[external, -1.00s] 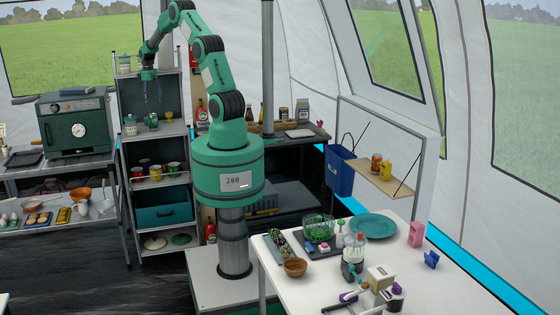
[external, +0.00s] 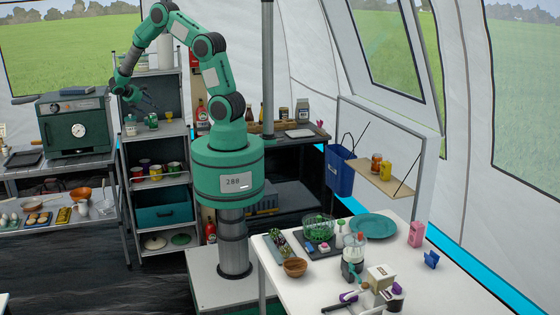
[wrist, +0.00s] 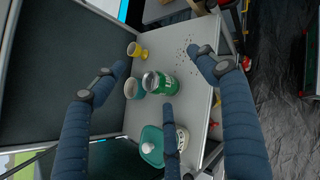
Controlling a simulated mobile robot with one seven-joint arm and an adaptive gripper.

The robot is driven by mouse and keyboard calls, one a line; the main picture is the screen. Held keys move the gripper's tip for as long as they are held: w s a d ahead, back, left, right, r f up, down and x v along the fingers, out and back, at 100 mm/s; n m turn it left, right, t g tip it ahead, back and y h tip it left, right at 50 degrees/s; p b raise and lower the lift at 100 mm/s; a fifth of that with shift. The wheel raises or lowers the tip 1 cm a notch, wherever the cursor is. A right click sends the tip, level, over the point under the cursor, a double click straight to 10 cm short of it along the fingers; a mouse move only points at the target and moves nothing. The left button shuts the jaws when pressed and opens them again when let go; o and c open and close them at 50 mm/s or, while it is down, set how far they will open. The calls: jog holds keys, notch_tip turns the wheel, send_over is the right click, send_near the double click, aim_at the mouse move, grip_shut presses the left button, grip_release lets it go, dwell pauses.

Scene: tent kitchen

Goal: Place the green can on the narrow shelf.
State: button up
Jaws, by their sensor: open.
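The green can (wrist: 168,84) with a pale label stands on a grey shelf in the wrist view, beside a teal-and-white cup (wrist: 133,89). A small green object, likely the can, shows in the external view (external: 152,121) on the grey rack's middle shelf. My gripper (external: 147,103) is just above this shelf. In the wrist view my gripper (wrist: 160,75) is open, with its dark blue fingers spread around the can's position and nothing held. A narrow wooden shelf (external: 366,178) hangs on the white panel at right, bearing an orange-brown jar and a yellow can.
A yellow cup (wrist: 137,50), a teal lidded pot (wrist: 152,146) and a white canister (wrist: 183,138) stand near the can. The rack's upper shelf lies above the can. A white table (external: 330,285) with kitchen items stands at the front right.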

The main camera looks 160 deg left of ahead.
jog(key=w+d+r+n+g+h, duration=0.2)
jog(key=d+n+g, duration=0.2)
jog(key=d+n, duration=0.15)
notch_tip(320, 180, down, 9)
jog(key=shift+d, duration=0.25)
jog(key=shift+m, duration=0.25)
jog(key=shift+b+x, duration=0.3)
jog(key=shift+x, duration=4)
jog(key=shift+a+r, duration=0.1)
jog(key=shift+r, duration=0.05)
send_over(151, 131)
jog(key=shift+s+f, duration=0.2)
jog(key=shift+f, duration=0.85)
